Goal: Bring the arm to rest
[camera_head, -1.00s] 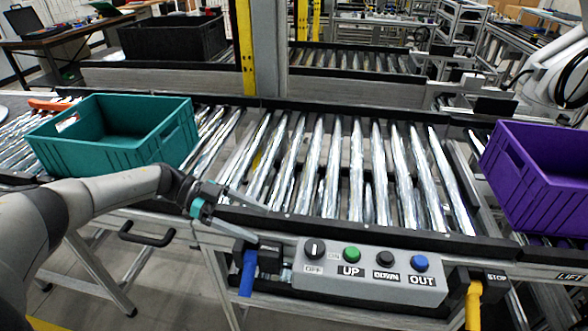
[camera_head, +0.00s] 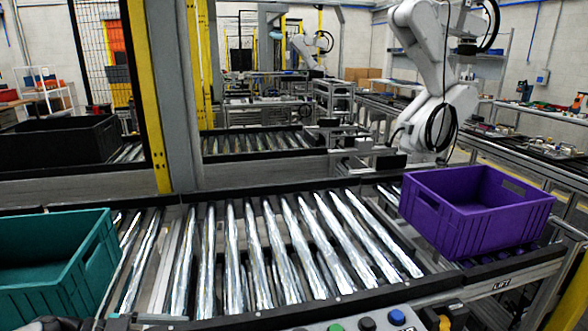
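My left arm shows only as a sliver at the bottom left edge, below the teal crate (camera_head: 50,262). A small grey piece at the bottom edge beside it may be part of my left gripper, but the frame cuts it off, so its opening cannot be made out. My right arm and gripper do not show. The teal crate sits on the rollers at the left, partly cut off by the frame. A purple crate (camera_head: 462,215) stands on the right end of the conveyor. No gripper is seen touching either crate.
The roller conveyor (camera_head: 255,258) between the crates is empty. The button console (camera_head: 372,322) shows at the bottom edge. A black crate (camera_head: 62,147) sits on the rear line, left of a yellow post (camera_head: 148,95). A white robot arm (camera_head: 437,75) stands behind the purple crate.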

